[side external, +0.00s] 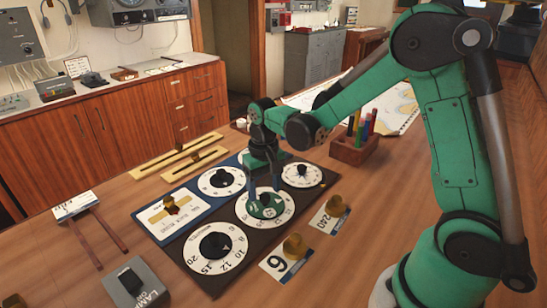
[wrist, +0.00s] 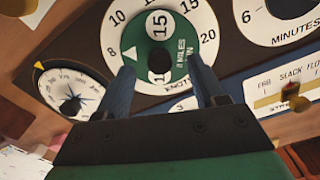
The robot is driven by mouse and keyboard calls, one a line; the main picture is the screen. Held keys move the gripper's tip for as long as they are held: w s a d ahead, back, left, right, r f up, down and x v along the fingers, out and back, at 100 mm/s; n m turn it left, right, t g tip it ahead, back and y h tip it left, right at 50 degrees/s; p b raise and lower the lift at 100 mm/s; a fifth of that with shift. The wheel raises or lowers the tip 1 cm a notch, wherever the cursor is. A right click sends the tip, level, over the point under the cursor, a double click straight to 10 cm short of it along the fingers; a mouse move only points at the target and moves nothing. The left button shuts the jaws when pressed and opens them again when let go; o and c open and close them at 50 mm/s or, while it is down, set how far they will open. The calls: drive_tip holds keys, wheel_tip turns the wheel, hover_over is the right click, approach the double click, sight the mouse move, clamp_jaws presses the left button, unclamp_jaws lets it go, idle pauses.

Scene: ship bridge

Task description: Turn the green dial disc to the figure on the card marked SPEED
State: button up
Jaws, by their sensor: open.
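The green dial disc (side external: 266,211) sits in the middle of a white ring of figures on the dark panel. In the wrist view the disc (wrist: 183,42) carries a white triangle at its left, beside the ring's 8, and a round window with 15. The ring reads KNOTS at the bottom. My gripper (side external: 264,193) points down over the disc, open and empty. In the wrist view its fingers (wrist: 162,68) lie either side of the disc's lower part; I cannot tell if they touch it. Cards reading 6 (side external: 272,265) and 240 (side external: 322,222) lie nearby; no SPEED mark is legible.
Black-knobbed dials (side external: 214,262) (side external: 222,181) (side external: 302,175) surround the disc. Brass knobs (side external: 294,246) (side external: 336,205) stand on the cards. A pen block (side external: 354,149) stands behind right. A grey lamp box (side external: 134,284) is front left. Bare wood lies in front of the cards.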

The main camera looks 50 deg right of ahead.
drive_tip(key=shift+f, duration=0.6)
clamp_jaws()
drive_tip(key=shift+n, duration=0.3)
drive_tip(key=n, duration=0.3)
drive_tip(key=shift+n, duration=2.1)
